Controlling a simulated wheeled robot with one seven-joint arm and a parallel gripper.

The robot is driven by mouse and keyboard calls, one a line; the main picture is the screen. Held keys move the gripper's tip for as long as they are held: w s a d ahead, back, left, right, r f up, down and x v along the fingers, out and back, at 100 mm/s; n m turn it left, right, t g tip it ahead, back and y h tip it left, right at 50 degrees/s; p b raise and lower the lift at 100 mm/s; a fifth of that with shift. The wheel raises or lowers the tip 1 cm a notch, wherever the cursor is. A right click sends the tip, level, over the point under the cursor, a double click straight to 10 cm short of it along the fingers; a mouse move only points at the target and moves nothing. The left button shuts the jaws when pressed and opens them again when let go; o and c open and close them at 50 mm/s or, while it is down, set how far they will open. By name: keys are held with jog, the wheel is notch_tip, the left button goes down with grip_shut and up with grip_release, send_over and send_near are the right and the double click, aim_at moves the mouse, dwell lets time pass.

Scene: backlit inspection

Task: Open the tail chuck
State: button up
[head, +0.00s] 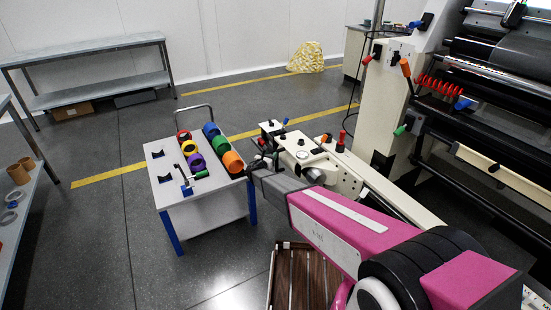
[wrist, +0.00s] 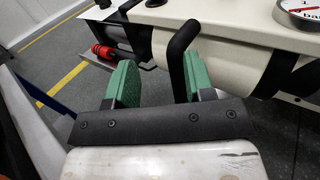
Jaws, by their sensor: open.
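The cream machine body (head: 318,168) with the tail end I am at stands right of the trolley. In the wrist view a black lever (wrist: 180,48) rises in front of a cream rounded housing (wrist: 225,60). I cannot tell for sure which part is the tail chuck. My gripper (wrist: 158,78) is open, with green pads; the lever shows between them, close to the right pad. I cannot tell whether they touch. In the head view my gripper (head: 262,163) is small and dark at the machine's near end, and the lever cannot be made out clearly.
A white trolley (head: 205,200) with coloured rolls stands just left of my gripper. A round gauge (wrist: 300,12) sits on the machine top. A red ribbed part (wrist: 103,50) lies left of the housing. A slatted wooden crate (head: 290,285) is below my arm.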

jog(key=s+a+r, duration=0.4)
jog(key=shift+s+a, duration=0.15)
jog(key=shift+s, duration=0.25)
jog(key=shift+f, duration=0.15)
